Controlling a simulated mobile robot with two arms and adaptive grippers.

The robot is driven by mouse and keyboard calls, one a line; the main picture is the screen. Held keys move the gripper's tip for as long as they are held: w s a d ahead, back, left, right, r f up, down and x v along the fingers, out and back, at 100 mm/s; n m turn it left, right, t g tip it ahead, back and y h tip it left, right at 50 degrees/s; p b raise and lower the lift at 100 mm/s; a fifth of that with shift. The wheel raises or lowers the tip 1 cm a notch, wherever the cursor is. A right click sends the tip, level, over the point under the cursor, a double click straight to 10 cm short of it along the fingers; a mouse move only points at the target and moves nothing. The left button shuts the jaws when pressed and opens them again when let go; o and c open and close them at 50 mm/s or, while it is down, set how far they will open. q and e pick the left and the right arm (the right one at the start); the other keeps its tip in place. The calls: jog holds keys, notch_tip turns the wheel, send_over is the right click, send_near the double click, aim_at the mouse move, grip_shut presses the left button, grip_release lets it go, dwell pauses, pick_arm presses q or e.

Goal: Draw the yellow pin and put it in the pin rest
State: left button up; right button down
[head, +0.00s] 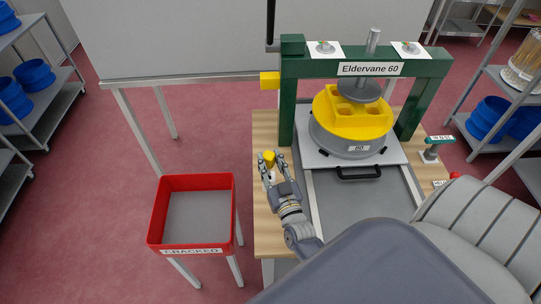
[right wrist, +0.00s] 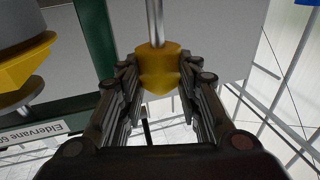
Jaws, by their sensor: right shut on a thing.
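The yellow pin (head: 268,158) has a yellow head and shows at the left edge of the wooden bench. In the right wrist view its yellow head (right wrist: 158,68) sits between my fingers, with a metal shaft running away from it. My right gripper (head: 273,170) is shut on the pin; its fingers also show in the right wrist view (right wrist: 155,85). A yellow block (head: 270,80) is on the left side of the green press frame; I cannot tell whether it is the pin rest. My left gripper is not in view.
The green press (head: 292,95), labelled Eldervane 60, stands on the bench (head: 266,220) over a yellow and grey round mould (head: 355,112). A red CRACKED bin (head: 164,212) stands left of the bench. Shelves with blue rings (head: 35,75) are at both sides.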

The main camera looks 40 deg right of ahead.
aim_at(269, 170)
dwell(0.4)
jog(key=shift+f+b, duration=2.2)
jog(key=shift+f, duration=0.55)
jog(key=shift+r+p, duration=0.35)
jog(key=shift+p, duration=0.1)
jog(key=shift+r+p, duration=1.8)
jog(key=shift+r, duration=0.15)
dwell(0.4)
jog(key=shift+f+b, duration=1.55)
jog(key=shift+f, duration=0.6)
